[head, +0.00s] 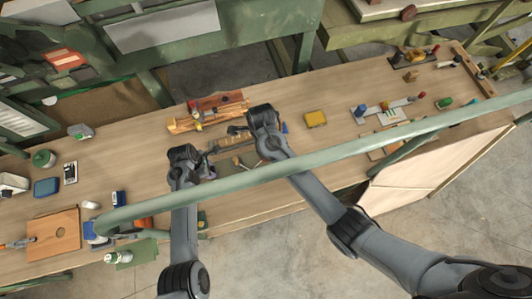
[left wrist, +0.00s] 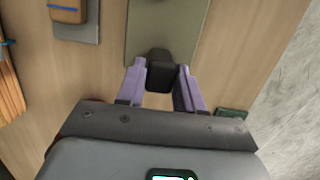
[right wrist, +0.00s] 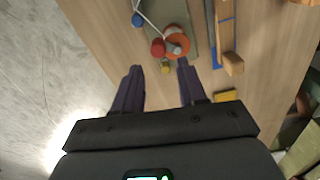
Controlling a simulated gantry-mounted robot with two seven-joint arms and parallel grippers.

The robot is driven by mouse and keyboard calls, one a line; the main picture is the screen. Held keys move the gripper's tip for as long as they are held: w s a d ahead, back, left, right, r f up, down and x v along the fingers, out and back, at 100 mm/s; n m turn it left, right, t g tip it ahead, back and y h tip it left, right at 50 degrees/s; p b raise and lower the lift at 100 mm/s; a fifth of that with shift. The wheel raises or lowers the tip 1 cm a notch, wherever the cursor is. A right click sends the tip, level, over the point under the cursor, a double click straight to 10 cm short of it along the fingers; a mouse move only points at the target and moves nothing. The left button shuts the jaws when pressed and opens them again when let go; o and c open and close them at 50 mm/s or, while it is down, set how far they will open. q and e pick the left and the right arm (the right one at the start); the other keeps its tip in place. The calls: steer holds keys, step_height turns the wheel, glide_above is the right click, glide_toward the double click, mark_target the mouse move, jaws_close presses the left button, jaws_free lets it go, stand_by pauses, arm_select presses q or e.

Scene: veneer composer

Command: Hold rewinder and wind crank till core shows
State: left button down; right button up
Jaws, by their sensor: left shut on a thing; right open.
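The rewinder has an olive base plate (left wrist: 165,25) with a black block (left wrist: 158,55) at its near end. My left gripper (left wrist: 161,74) is shut on this block; its purple fingers stand on either side of it. In the right wrist view the rewinder's base (right wrist: 172,12) carries an orange ring (right wrist: 172,34) with a grey centre, and a red knob (right wrist: 158,48) beside it. Pale thin lines run above them. My right gripper (right wrist: 159,70) is open and empty, short of the red knob. In the head view, my arms mostly hide the rewinder. I cannot tell which part is the crank or whether the core shows.
A wooden block (right wrist: 233,64) and a yellow block (right wrist: 226,95) lie near my right gripper. A wooden rack (head: 208,112) stands behind the work spot. A green rail (head: 330,156) crosses in front of the head view. The bench between rack and yellow block (head: 315,118) is partly clear.

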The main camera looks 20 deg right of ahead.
steer(key=shift+s+f, duration=0.1)
steer(key=shift+f, duration=3.3)
jaws_close()
